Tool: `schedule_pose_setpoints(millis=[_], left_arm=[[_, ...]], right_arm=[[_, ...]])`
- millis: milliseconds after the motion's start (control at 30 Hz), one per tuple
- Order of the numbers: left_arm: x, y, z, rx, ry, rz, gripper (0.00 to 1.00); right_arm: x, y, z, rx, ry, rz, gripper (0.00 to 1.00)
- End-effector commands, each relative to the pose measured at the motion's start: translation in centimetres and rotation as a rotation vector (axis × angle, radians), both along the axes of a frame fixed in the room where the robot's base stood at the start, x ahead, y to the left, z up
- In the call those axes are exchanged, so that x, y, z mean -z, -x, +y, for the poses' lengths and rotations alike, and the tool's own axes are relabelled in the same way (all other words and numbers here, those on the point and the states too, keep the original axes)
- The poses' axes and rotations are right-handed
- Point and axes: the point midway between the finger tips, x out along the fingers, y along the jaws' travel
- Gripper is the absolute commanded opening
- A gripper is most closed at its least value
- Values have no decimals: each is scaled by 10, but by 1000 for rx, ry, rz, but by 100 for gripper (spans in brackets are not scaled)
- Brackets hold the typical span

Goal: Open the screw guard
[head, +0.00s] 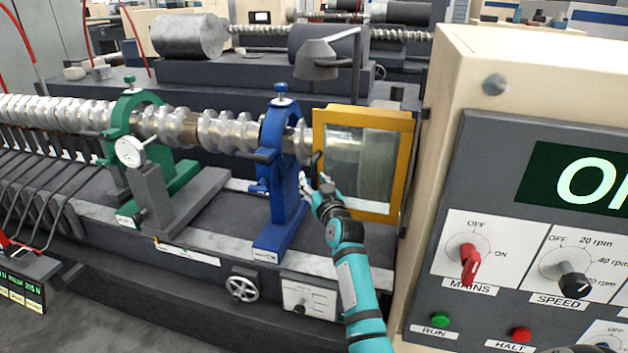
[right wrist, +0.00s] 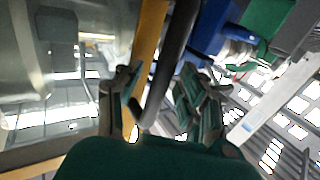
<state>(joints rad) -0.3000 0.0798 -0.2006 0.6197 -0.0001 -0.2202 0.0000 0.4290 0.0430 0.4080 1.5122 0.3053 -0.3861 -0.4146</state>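The screw guard (head: 404,160) is a yellow-orange frame with a clear pane, upright in front of the right end of the screw in the head view. Its dark handle (head: 316,160) is at the frame's left edge. My right gripper (head: 313,183) is at that left edge, close to the handle. In the right wrist view the dark handle bar (right wrist: 172,58) runs between the two spread fingers of the right gripper (right wrist: 160,98), beside the yellow frame (right wrist: 148,35). I see no clear contact of both fingers with the bar. My left gripper is not in view.
A blue stand (head: 284,185) is just left of the guard, and a green stand (head: 150,170) with a dial gauge is farther left. The long metal screw (head: 60,110) runs through both. A control panel (head: 540,230) with knobs and buttons fills the right side.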

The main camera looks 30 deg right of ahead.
Motion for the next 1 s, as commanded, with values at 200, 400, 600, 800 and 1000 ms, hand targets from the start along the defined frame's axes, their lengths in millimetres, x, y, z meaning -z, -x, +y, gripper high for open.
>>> schedule_pose_setpoints(millis=[200, 400, 600, 800, 1000], left_arm=[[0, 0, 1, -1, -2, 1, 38], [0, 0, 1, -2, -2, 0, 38], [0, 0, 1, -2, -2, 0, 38], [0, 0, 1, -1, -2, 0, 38], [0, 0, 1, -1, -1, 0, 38]], right_arm=[[0, 0, 0, 0, 0, -1, 40], [0, 0, 0, 0, 0, -1, 14], [0, 0, 0, 0, 0, -1, 0], [0, 0, 0, 0, 0, -1, 0], [0, 0, 0, 1, 0, -1, 0]])
